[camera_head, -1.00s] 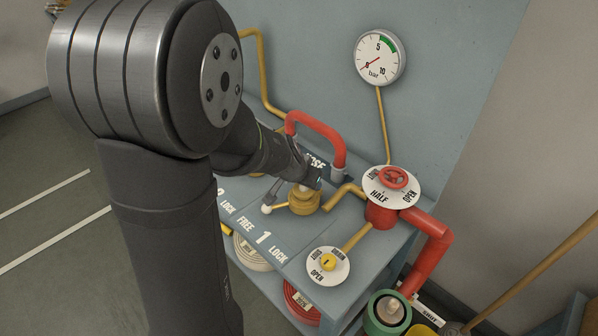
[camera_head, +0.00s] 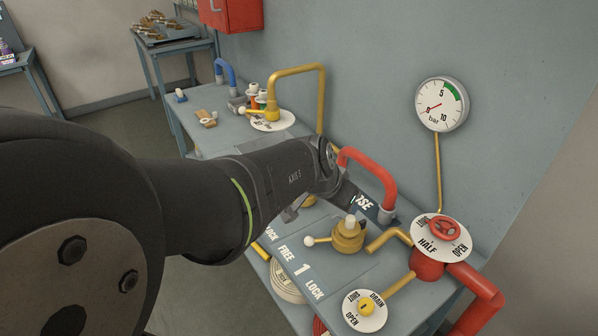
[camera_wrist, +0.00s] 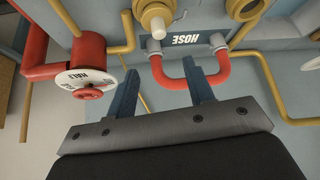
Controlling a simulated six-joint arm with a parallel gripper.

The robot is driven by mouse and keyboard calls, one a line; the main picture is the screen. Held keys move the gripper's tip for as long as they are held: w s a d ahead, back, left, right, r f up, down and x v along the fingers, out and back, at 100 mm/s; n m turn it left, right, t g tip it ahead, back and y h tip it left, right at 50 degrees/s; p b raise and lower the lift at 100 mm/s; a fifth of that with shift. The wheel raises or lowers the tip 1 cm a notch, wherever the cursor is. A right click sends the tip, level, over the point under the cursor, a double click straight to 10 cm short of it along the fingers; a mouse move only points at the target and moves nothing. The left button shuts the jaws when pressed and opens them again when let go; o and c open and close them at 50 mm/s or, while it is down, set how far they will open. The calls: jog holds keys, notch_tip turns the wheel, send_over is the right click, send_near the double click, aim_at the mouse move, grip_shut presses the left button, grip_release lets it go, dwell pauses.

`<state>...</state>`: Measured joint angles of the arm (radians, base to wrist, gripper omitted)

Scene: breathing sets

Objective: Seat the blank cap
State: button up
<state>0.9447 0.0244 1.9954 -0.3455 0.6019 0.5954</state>
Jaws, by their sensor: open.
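A brass fitting (camera_head: 348,238) stands on the bench, with a pale stub (camera_head: 351,222) on top and a white-knobbed lever (camera_head: 312,241) on its left. I cannot tell whether this stub is the blank cap; no part is clearly recognizable as it. The fitting also shows at the top of the wrist view (camera_wrist: 155,12). My gripper is open in the wrist view (camera_wrist: 158,68), its two fingers apart with nothing held between them. Beyond the fingers is the red bent hose (camera_wrist: 190,82). In the head view, my wrist hides part of the bench behind the fitting.
A red handwheel (camera_head: 444,229) with a dial plate and a red pipe stand right of the fitting. A yellow drain knob (camera_head: 366,307) is in front. A gauge (camera_head: 441,104) hangs on the wall, reading near zero. Small parts (camera_head: 207,118) lie on the bench's far left.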

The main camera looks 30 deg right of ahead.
aim_at(352, 217)
jog(key=shift+v, duration=1.1)
jog(key=shift+d, duration=0.1)
jog(key=x, duration=1.7)
